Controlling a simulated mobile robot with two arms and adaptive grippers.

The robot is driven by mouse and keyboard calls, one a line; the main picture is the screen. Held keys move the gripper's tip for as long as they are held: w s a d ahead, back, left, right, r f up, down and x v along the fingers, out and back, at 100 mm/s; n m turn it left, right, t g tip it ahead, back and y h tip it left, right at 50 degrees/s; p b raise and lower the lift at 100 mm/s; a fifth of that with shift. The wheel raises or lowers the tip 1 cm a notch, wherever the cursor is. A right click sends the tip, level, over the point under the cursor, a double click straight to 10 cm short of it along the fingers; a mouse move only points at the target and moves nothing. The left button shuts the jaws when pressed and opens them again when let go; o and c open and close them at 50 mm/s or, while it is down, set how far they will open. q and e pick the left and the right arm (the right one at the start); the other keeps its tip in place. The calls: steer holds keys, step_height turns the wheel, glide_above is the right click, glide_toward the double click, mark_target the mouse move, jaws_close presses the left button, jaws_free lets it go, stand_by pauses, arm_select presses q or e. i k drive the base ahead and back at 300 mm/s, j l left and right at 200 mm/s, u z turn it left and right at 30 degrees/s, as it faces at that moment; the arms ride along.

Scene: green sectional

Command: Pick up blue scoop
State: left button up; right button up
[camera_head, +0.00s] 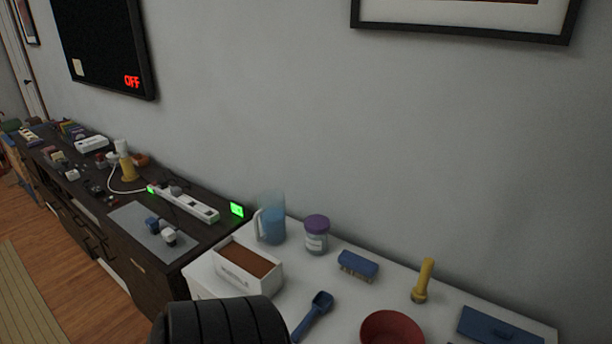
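The blue scoop (316,312) lies on the white tabletop (345,288) near the bottom of the head view. Its round bowl points up and right, and its handle runs down to the left. Nothing is touching the scoop. Neither of my grippers shows in this view. A dark ribbed part of my own arm fills the bottom edge to the left of the scoop.
Around the scoop stand a white box with brown contents (246,264), a blue pitcher (271,226), a purple-lidded jar (316,236), a blue brush (358,266), a red bowl (392,328), a yellow flashlight (423,282) and a blue case (498,328). A cluttered dark cabinet (150,268) adjoins at left.

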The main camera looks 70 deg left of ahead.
mark_target(323, 303)
steer(key=u, duration=2.05)
